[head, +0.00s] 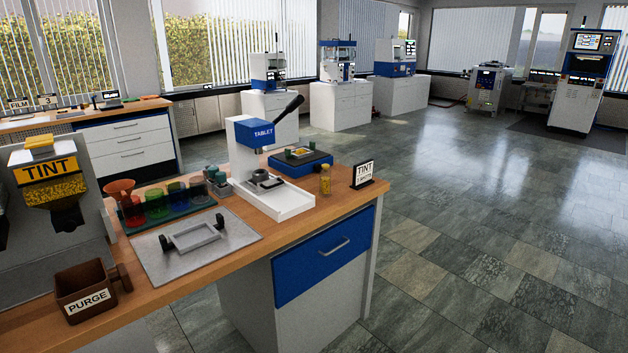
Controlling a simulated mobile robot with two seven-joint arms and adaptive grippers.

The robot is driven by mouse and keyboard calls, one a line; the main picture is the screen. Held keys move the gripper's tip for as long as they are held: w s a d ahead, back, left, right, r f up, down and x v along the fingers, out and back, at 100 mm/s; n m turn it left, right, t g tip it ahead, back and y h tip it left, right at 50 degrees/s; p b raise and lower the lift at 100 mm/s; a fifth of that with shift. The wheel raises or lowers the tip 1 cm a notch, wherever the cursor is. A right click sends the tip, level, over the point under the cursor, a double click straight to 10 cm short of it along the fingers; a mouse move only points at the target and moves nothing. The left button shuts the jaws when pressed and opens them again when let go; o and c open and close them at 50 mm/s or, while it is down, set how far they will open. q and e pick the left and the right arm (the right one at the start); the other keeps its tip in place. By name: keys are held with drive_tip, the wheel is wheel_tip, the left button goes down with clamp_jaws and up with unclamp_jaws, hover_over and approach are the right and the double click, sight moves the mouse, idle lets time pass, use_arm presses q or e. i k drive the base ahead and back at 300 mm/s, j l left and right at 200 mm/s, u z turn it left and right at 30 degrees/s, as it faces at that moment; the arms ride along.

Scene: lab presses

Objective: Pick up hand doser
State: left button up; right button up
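I cannot tell for sure which item is the hand doser. A small clear bottle with yellow contents (325,180) stands upright near the table's right end, beside a TINT sign (365,173). Small grey-green pieces (217,182) stand left of the white and blue TABLET press (258,160). A grey frame with dark end knobs (193,236) lies on a metal plate (158,270). A grey TINT dispenser (20,225) with a yellow hopper stands at the left. Neither of my grippers is in view.
The wooden bench (225,270) also holds a brown PURGE bin (85,290), a rack of coloured cups (160,207), an orange funnel (120,186) and a blue scale-like box (302,163). White cabinets with machines (340,105) stand behind. The tiled floor (480,220) at the right is clear.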

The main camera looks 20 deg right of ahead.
sight(324, 175)
drive_tip(key=i+l, duration=0.15)
drive_tip(key=l, duration=0.2)
drive_tip(key=i+l+u, duration=0.15)
drive_tip(key=l, duration=0.25)
drive_tip(key=i+l, duration=0.15)
drive_tip(key=l, duration=0.2)
drive_tip(key=i+l+u, duration=0.15)
drive_tip(key=l, duration=0.25)
drive_tip(key=i+l, duration=0.1)
drive_tip(key=l, duration=0.3)
drive_tip(key=i+l, duration=0.1)
drive_tip(key=l, duration=0.3)
drive_tip(key=i+l, duration=0.15)
drive_tip(key=l, duration=0.2)
drive_tip(key=i+l, duration=0.1)
drive_tip(key=l, duration=0.3)
drive_tip(key=i+l, duration=0.1)
drive_tip(key=l, duration=0.3)
drive_tip(key=i+l+u, duration=0.1)
drive_tip(key=l, duration=0.3)
